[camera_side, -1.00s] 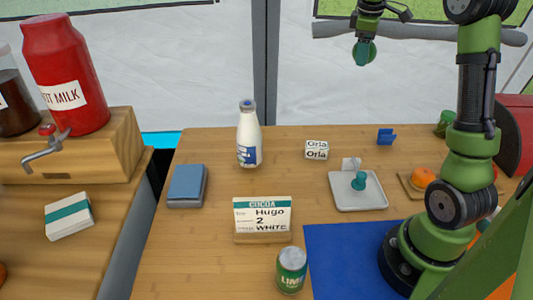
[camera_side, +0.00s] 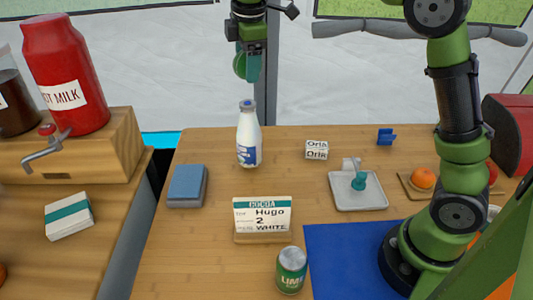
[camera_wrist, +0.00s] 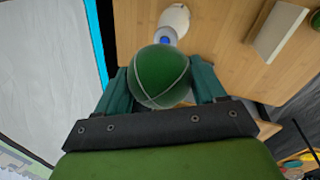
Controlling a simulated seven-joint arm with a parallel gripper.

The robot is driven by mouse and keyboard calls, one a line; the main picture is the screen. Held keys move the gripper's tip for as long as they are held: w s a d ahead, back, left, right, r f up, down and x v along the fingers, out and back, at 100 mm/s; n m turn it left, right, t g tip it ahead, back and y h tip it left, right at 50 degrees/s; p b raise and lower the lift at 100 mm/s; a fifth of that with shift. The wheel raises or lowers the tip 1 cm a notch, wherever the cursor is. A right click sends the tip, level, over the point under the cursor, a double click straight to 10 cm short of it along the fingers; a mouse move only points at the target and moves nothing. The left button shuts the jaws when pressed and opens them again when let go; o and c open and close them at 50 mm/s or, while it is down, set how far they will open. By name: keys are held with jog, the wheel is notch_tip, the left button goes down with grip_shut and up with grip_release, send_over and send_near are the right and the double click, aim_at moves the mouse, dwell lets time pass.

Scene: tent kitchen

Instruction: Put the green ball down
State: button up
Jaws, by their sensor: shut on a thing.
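The green ball (camera_wrist: 159,76) is dark green with pale seam lines. In the wrist view it sits between the two teal fingers of my gripper (camera_wrist: 161,90), which is shut on it. In the side view the ball (camera_side: 239,66) shows partly behind the fingers of my gripper (camera_side: 248,66). My gripper holds it in the air, well above the table (camera_side: 300,185), over the back left part near the milk bottle (camera_side: 249,137). The bottle's cap also shows just beyond the ball in the wrist view (camera_wrist: 167,37).
On the table are a blue-grey box (camera_side: 187,186), a cocoa sign (camera_side: 262,217), a lime can (camera_side: 291,269), a name block (camera_side: 316,150), a grey tray (camera_side: 345,203) with a teal-knobbed item, and a board with an orange (camera_side: 423,178).

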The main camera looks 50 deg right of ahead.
jog(key=s+a+n+y, duration=0.1)
jog(key=s+a+n, duration=0.25)
jog(key=a, duration=0.75)
jog(key=s+a+n, duration=0.3)
jog(key=s+a, duration=0.2)
jog(key=a, duration=0.6)
jog(key=s+a+n+y, duration=0.1)
jog(key=s+a+n, duration=0.3)
jog(key=a, duration=0.7)
jog(key=shift+m, duration=0.75)
jog(key=s+x, duration=0.1)
jog(key=x, duration=0.8)
jog(key=s+d+x, duration=0.1)
jog(key=s+x, duration=0.1)
jog(key=x, duration=0.7)
jog(key=s+d+f+x, duration=0.1)
jog(key=s+x, duration=0.1)
jog(key=x, duration=0.7)
jog(key=shift+s+a+f, duration=0.1)
jog(key=shift+s+f, duration=0.1)
jog(key=shift+f, duration=0.1)
jog(key=shift+f, duration=0.1)
jog(key=o, duration=1)
